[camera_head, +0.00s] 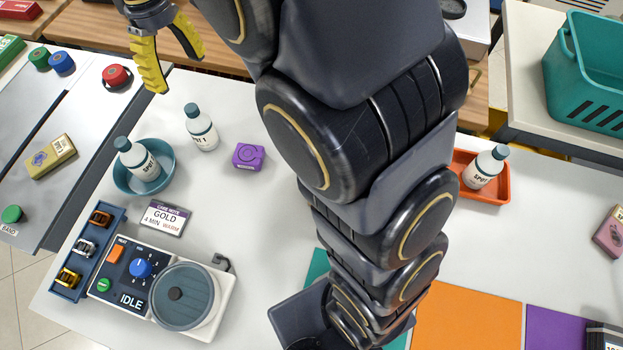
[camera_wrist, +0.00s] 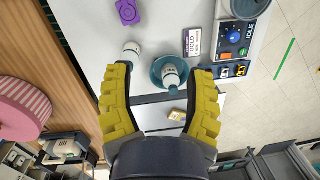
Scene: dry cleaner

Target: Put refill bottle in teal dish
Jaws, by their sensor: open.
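A white bottle with a dark teal cap and a "SPOT" label (camera_head: 139,162) sits tilted in the round teal dish (camera_head: 121,183). A second, similar bottle (camera_head: 202,128) stands on the white counter just right of the dish. A third bottle (camera_head: 485,167) labelled "SPOT" is in the orange tray (camera_head: 501,196) at the right. My gripper (camera_head: 172,84) is open and empty, raised above the counter's back edge. In the wrist view, the dish (camera_wrist: 156,72) with its bottle (camera_wrist: 170,77) and the standing bottle (camera_wrist: 131,50) show beyond my open fingers (camera_wrist: 160,100).
A purple box (camera_head: 249,156) lies right of the standing bottle. A gold sign (camera_head: 164,218), a control unit with a round lid (camera_head: 180,295) and a blue tray of small clips (camera_head: 88,250) are in front. A teal basket (camera_head: 590,75) stands at the back right.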

